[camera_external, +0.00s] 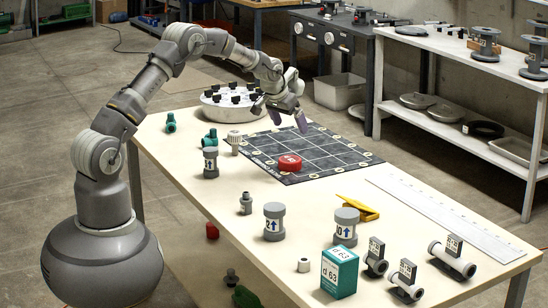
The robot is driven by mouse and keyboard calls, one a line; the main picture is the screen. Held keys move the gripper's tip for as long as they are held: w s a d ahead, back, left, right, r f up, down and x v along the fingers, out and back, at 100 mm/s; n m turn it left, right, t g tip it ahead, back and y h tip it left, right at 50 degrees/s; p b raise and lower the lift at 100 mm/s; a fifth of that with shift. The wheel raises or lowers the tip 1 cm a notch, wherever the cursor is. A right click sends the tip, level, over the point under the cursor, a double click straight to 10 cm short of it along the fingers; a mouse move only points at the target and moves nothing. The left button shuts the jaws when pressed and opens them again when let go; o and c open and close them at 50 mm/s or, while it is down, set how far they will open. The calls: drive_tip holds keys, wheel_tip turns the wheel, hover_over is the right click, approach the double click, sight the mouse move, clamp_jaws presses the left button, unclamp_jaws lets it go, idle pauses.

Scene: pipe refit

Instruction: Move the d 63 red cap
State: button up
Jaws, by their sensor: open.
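A red cap (289,162) with a small label on top sits on the dark gridded mat (330,152), near its left part. My gripper (278,117) is open and empty, above the far left part of the mat, beyond the red cap and apart from it. Its purple-grey fingers point down. A teal box (339,272) marked "d 63" stands at the table's near edge. Another red piece (212,231) lies low beyond the table's left edge; I cannot tell what it is.
A round white tray (228,104) with dark pieces stands behind my gripper. A yellow-orange tool (358,207) and a long white ruler (445,218) lie at right.

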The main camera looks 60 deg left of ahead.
drive_tip(key=g, duration=0.1)
approach(289, 159)
drive_tip(key=shift+x, duration=0.75)
drive_tip(key=b+x, duration=0.2)
drive_tip(key=x, duration=0.5)
drive_tip(key=shift+w+f+b, duration=0.15)
drive_tip(key=shift+f+b, duration=0.15)
drive_tip(key=shift+f, duration=0.1)
drive_tip(key=c, duration=1)
